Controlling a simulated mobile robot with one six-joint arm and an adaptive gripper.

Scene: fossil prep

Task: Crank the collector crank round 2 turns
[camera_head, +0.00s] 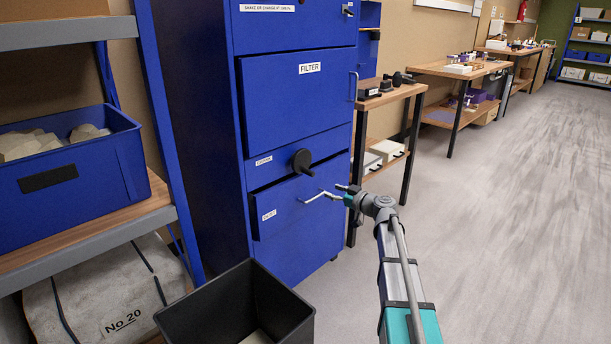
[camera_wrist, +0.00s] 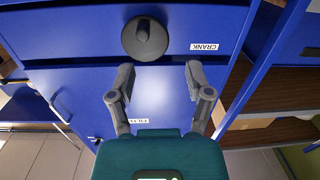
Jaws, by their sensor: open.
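The collector crank (camera_head: 302,160) is a dark round disc with a small protruding knob. It sits on the blue cabinet front (camera_head: 295,228), below the filter door and beside a label. In the wrist view, which is upside down, the crank (camera_wrist: 145,40) shows at top centre next to its CRANK label (camera_wrist: 204,47). My gripper (camera_head: 322,194) is in front of the cabinet, right of and lower than the crank in the head view. In the wrist view my gripper (camera_wrist: 160,70) has its two grey fingers apart with nothing between them. The crank appears beyond the fingertips, apart from them.
A black bin (camera_head: 288,306) stands on the floor in front of the cabinet. A shelf with a blue crate (camera_head: 70,190) is at left. A wooden bench (camera_head: 398,97) stands just right of the cabinet. The floor (camera_head: 500,210) at right is clear.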

